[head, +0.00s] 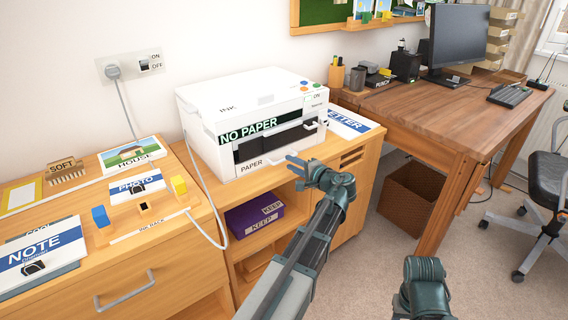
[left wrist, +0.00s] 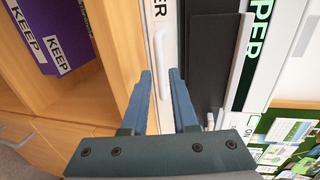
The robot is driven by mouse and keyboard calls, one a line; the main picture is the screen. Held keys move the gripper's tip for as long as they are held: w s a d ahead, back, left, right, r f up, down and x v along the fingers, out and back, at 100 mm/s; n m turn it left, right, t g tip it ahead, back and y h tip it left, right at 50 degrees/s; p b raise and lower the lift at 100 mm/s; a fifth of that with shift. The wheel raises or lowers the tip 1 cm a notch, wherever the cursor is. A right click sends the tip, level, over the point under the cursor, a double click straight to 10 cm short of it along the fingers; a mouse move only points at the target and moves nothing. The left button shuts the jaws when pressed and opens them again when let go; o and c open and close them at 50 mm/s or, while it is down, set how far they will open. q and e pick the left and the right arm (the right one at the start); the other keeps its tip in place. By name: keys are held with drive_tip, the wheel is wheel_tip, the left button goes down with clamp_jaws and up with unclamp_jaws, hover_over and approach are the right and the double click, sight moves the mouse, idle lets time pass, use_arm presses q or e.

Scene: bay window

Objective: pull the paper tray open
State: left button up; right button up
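The white printer (head: 250,115) stands on the wooden cabinet, its display reading NO PAPER. Its paper tray (head: 250,165), marked PAPER, is a low white front at the printer's bottom and looks flush with it. My left gripper (head: 291,168) is open in front of the tray's right part. In the left wrist view, the pale bar handle (left wrist: 160,65) on the tray front (left wrist: 168,15) shows between the two blue fingers (left wrist: 160,72). I cannot tell whether the fingers touch it. My right arm shows at the bottom right of the head view; its gripper does not show.
A LETTER pad (head: 348,123) lies right of the printer. A purple KEEP box (head: 254,214) sits on the open shelf below. A cable (head: 200,180) hangs at the printer's left.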

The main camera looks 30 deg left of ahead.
sight(284, 160)
use_arm(q)
drive_tip(key=shift+b+x, duration=0.35)
drive_tip(key=shift+x, duration=2.1)
drive_tip(key=shift+c, duration=0.3)
clamp_jaws()
